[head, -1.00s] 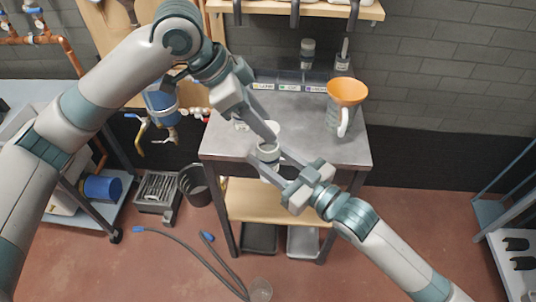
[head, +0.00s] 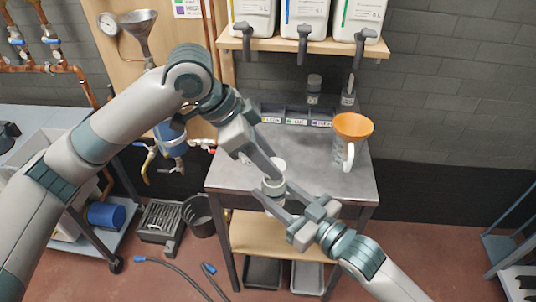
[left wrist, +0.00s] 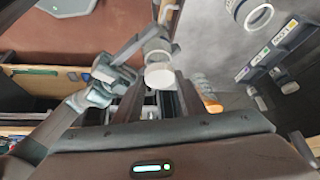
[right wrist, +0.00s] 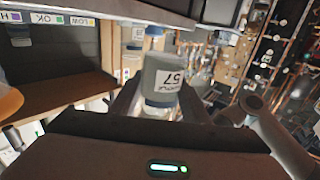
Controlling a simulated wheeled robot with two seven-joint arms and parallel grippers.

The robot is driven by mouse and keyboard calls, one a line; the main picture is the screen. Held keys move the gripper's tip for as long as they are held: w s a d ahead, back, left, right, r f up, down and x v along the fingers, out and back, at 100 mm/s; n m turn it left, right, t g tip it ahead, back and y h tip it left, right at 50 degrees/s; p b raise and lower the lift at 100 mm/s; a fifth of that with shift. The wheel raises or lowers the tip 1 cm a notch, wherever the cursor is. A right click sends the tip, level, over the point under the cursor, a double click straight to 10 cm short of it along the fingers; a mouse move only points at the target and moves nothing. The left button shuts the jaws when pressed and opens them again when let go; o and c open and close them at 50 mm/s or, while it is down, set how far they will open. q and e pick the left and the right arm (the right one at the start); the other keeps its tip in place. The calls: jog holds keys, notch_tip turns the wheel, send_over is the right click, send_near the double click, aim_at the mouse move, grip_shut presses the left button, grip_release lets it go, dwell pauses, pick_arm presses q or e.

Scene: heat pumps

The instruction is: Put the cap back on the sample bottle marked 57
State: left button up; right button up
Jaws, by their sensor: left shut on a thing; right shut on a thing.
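My left gripper (head: 272,172) is shut on a white round cap (head: 279,163), held above the table's front part. The cap's pale disc (left wrist: 160,76) shows between the fingers in the left wrist view. My right gripper (head: 280,203) is shut on the sample bottle (head: 272,188), a small white-labelled bottle just below the cap. In the right wrist view the bottle's label (right wrist: 165,80) reads 57, upside down in the picture. The fingers hide part of the bottle. Cap and bottle look close, but I cannot tell whether they touch.
The metal table (head: 310,180) is mostly clear. A jug with an orange funnel (head: 352,126) stands at its right. Labelled compartments (head: 297,115) and two small bottles (head: 314,88) are at the back. A shelf (head: 290,43) with white canisters is above.

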aim_at(274, 189)
pick_arm(q)
jog(key=shift+f, duration=0.5)
jog(key=shift+f, duration=0.6)
dwell(0.6)
